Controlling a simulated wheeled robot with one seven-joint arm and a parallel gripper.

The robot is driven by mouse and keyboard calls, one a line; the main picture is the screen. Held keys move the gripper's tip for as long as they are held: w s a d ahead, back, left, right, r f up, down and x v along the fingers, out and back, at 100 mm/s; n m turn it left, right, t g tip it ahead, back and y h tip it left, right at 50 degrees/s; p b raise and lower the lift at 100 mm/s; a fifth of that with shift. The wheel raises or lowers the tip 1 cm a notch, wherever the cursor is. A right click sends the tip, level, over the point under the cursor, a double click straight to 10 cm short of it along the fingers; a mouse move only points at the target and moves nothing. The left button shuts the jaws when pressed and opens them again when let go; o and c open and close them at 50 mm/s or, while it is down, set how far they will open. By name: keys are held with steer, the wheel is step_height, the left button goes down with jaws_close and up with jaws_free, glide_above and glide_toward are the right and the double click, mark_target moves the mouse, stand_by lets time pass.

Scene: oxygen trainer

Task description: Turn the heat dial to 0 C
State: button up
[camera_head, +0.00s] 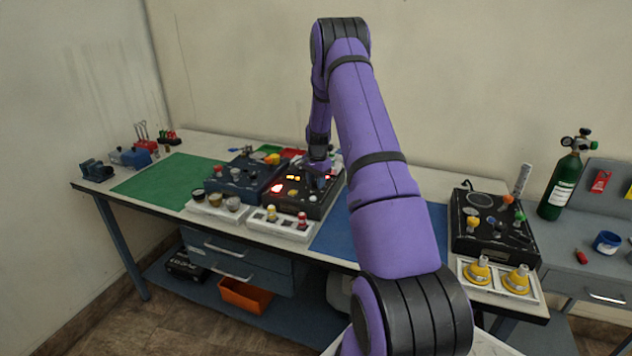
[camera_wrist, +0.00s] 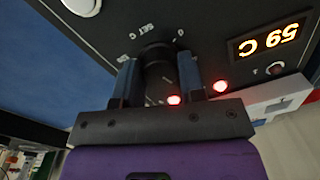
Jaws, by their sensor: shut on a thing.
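In the wrist view, my gripper (camera_wrist: 158,75) is shut on the dark round heat dial (camera_wrist: 159,68), one finger on each side of it. The dial has pale marks around it and a "SET C" label beside it. Its pointer is not clear to me. A lit orange display (camera_wrist: 270,38) on the same panel appears tilted and seems to read 59 C. In the head view, my gripper (camera_head: 319,166) is down at the black heater box (camera_head: 312,209); it and my arm hide the dial there.
A blue-grey box (camera_head: 235,180) stands left of the heater box. White trays with small knobs (camera_head: 283,223) lie in front. A black control box (camera_head: 492,228) and a green cylinder (camera_head: 562,185) are at the right. The green mat (camera_head: 165,180) is mostly clear.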

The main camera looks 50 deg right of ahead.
steer(key=n, duration=0.5)
steer(key=shift+n, duration=0.3)
steer(key=n, duration=0.9)
steer(key=shift+w+n+g+y, duration=0.1)
steer(key=shift+n+g+y, duration=0.2)
steer(key=shift+n, duration=2.7)
steer(key=o, duration=0.9)
steer(key=r, duration=1)
steer(key=shift+w+d+r, duration=0.1)
steer(key=shift+d+r, duration=0.15)
steer(key=shift+r, duration=0.15)
